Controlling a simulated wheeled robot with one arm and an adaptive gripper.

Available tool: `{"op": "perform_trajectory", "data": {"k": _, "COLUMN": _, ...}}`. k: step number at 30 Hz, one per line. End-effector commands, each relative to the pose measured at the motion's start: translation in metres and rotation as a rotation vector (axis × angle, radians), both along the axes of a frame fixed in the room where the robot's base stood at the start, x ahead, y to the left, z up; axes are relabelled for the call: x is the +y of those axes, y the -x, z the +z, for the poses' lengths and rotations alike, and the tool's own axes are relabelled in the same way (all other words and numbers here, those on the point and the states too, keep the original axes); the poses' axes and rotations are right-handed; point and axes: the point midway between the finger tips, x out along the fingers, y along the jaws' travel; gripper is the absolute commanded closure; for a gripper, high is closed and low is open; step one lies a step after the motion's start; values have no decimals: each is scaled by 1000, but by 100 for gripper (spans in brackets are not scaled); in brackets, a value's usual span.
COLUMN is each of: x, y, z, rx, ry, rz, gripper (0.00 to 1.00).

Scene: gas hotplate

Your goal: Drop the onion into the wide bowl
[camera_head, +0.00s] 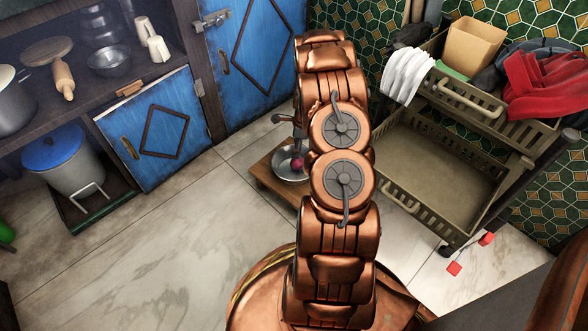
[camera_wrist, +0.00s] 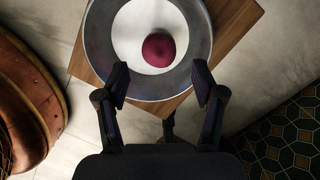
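The onion (camera_wrist: 158,50) is round and dark purple-red. It lies inside the wide bowl (camera_wrist: 98,62), a round metal bowl with a grey wall and a pale bottom, at the top of the wrist view. In the head view the onion (camera_head: 297,164) shows in the bowl (camera_head: 281,170), partly behind my arm. My gripper (camera_wrist: 161,80) is open and empty. Its two fingertips are apart, over the near rim of the bowl in the wrist view, and neither appears to touch the onion.
The bowl stands on a small wooden stand (camera_head: 265,180). A plastic cart (camera_head: 440,165) with cloths stands to the right. Blue cabinets (camera_head: 155,130) with pots are to the left. The marble floor (camera_head: 150,240) at left front is clear.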

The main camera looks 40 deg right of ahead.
Motion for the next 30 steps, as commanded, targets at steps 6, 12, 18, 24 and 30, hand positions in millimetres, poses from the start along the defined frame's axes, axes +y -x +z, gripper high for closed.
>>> {"op": "perform_trajectory", "data": {"k": 6, "x": 0, "y": 0, "z": 0, "rx": 0, "ry": 0, "rz": 0, "gripper": 16}}
{"op": "perform_trajectory", "data": {"k": 12, "x": 0, "y": 0, "z": 0, "rx": 0, "ry": 0, "rz": 0, "gripper": 16}}
{"op": "perform_trajectory", "data": {"k": 18, "x": -1, "y": 1, "z": 6, "rx": 0, "ry": 0, "rz": 1, "gripper": 16}}
{"op": "perform_trajectory", "data": {"k": 24, "x": -3, "y": 3, "z": 27, "rx": -1, "ry": 3, "rz": 1, "gripper": 16}}
{"op": "perform_trajectory", "data": {"k": 30, "x": -6, "y": 7, "z": 59, "rx": -1, "ry": 2, "rz": 1, "gripper": 16}}
